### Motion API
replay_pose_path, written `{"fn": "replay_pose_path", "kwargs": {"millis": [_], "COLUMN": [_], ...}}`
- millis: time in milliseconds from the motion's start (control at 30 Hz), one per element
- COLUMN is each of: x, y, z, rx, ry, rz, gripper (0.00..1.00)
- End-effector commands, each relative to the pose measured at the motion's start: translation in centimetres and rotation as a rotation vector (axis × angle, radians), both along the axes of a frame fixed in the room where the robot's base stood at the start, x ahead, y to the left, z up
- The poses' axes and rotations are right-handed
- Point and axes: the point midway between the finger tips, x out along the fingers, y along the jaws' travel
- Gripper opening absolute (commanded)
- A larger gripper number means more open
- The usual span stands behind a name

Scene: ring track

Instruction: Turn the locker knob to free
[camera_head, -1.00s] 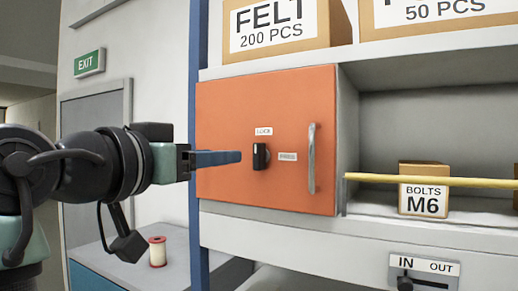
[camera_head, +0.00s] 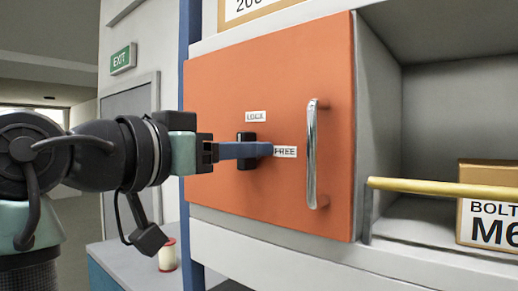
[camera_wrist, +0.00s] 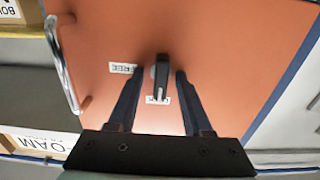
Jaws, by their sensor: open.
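The orange locker door (camera_head: 225,100) is shut and carries a small black knob (camera_head: 246,136). The LOCK label (camera_head: 256,117) is above the knob and the FREE label (camera_head: 285,151) is to its right. My gripper (camera_head: 265,150) is open, its blue fingers reaching across the knob and hiding its lower part. In the wrist view, the knob (camera_wrist: 161,75) stands between the spread fingertips (camera_wrist: 156,77), with a gap on each side. Its long shape points toward the LOCK label (camera_wrist: 157,100); the FREE label (camera_wrist: 122,68) is to the left.
A silver door handle (camera_head: 311,155) stands out right of the knob. A yellow bar (camera_head: 440,189) crosses the open shelf at the right, before a bolts box (camera_head: 487,208). A spool (camera_head: 167,254) stands on the counter at the lower left.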

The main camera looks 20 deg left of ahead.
Motion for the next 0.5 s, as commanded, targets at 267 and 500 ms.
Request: {"fn": "replay_pose_path", "kwargs": {"millis": [267, 500], "x": [-0.07, -0.04], "y": [0.09, 0.07], "z": [0.05, 0.03], "rx": [0.0, 0.0], "ry": [-0.001, -0.001], "rz": [0.001, 0.001], "gripper": [0.46, 0.03]}}
